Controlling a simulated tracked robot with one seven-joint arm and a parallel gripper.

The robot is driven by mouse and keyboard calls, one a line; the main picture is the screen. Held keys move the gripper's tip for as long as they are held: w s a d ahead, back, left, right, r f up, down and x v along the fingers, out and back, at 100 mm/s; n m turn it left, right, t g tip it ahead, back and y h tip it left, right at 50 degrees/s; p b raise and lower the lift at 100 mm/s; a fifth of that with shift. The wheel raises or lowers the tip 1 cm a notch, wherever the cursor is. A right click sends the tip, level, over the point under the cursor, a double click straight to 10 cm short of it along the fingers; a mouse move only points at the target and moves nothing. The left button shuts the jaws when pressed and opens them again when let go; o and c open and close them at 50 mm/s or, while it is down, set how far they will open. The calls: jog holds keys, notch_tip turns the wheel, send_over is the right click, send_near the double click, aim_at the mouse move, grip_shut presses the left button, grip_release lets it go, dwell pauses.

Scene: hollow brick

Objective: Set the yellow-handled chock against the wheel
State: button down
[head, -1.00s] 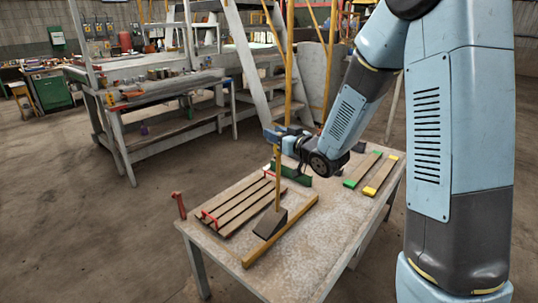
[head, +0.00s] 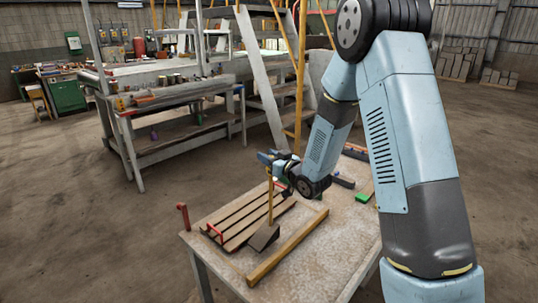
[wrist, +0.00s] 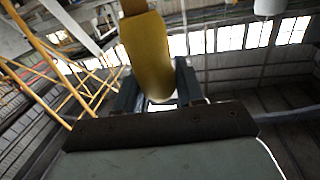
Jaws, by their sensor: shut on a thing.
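The chock is a dark wedge (head: 264,237) with an upright yellow handle (head: 270,203). It is at the right edge of the slatted wooden rack; I cannot tell whether it touches the surface below. My gripper (head: 273,160) is shut on the upper handle. In the wrist view the yellow handle (wrist: 146,50) stands between my dark fingers (wrist: 157,92), and the wedge cannot be made out. I see no wheel that I can be sure of.
The rack (head: 240,224) with red handles lies on the worn table (head: 313,262). A wooden beam (head: 288,247) lies right of the chock. A green-ended piece (head: 364,192) is partly behind my arm. A cluttered workbench (head: 170,95) stands behind, with open floor left.

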jog(key=shift+w+d+f, duration=0.1)
jog(key=shift+w+f, duration=0.2)
jog(key=shift+f, duration=1.4)
jog(key=c, duration=0.7)
grip_release()
jog(key=shift+f, duration=0.15)
